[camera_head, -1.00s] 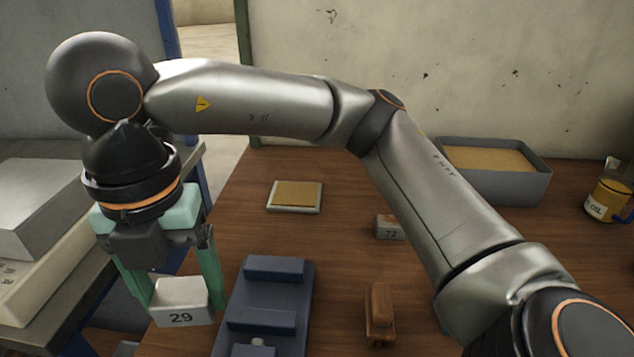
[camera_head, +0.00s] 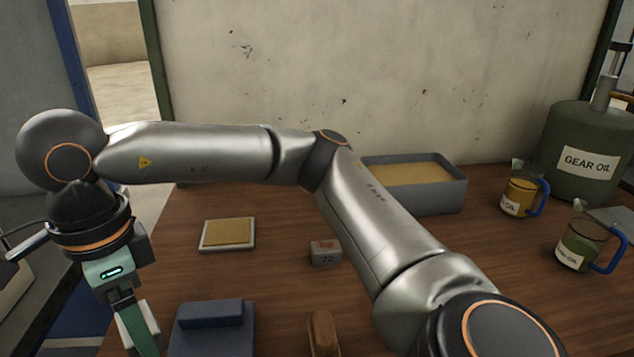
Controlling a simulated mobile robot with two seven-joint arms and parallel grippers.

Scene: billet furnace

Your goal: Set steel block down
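My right arm comes in from the right and reaches across to the left, with its gripper (camera_head: 138,335) pointing down at the lower left, beside the blue fixture. The gripper is seen nearly side-on, with a green finger in front of a pale steel block (camera_head: 123,332). The block is still between the fingers; the finger covers much of it and its number does not show. Another steel block (camera_head: 325,253), marked 72, rests on the wooden table behind the fixture, to its right. My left gripper is not in view.
The blue fixture (camera_head: 212,314) stands at the front of the wooden table (camera_head: 275,290). A shallow tan-filled tray (camera_head: 228,234) lies behind it. A grey sand-filled bin (camera_head: 425,204), two oil jugs (camera_head: 520,196) (camera_head: 583,240) and a gear oil can (camera_head: 585,155) stand further right.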

